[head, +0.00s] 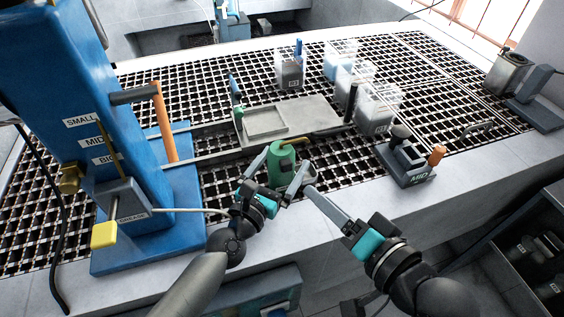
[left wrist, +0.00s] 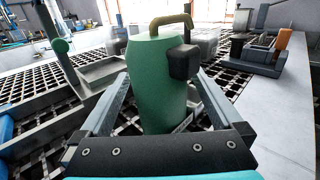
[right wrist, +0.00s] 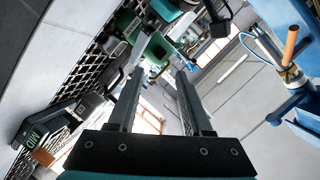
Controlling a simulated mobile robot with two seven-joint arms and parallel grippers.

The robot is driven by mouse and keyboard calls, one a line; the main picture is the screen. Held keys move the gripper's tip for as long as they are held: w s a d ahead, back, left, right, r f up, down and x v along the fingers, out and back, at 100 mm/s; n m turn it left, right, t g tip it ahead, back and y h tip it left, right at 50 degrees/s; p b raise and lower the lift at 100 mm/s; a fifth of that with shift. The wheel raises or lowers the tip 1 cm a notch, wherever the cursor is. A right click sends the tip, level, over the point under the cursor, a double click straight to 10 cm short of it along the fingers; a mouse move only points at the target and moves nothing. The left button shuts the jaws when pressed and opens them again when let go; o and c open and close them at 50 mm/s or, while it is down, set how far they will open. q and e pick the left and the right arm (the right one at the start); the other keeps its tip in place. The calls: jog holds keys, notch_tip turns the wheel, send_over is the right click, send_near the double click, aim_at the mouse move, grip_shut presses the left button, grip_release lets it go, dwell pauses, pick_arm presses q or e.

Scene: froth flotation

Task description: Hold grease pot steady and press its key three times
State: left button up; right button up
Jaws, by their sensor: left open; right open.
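The green grease pot (head: 281,165) stands upright near the front edge of the grating, with a bent brass-coloured piece on top. In the left wrist view the pot (left wrist: 157,90) sits between the open fingers of my left gripper (head: 276,176); I cannot tell whether either finger touches it. A dark block (left wrist: 184,62) on the pot's upper side may be its key. My right gripper (head: 308,190) is open and empty just right of the pot. In the right wrist view the pot (right wrist: 157,50) shows beyond the fingertips.
A blue machine (head: 100,90) with size labels stands at left, with a yellow block (head: 104,234) and a thin rod in front. A grey tray (head: 266,122) lies behind the pot. Clear containers (head: 378,106) stand behind at right. A dark MID block (head: 408,166) sits right.

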pick_arm(q)
jog(key=c, duration=1.5)
pick_arm(e)
grip_shut()
dwell(0.9)
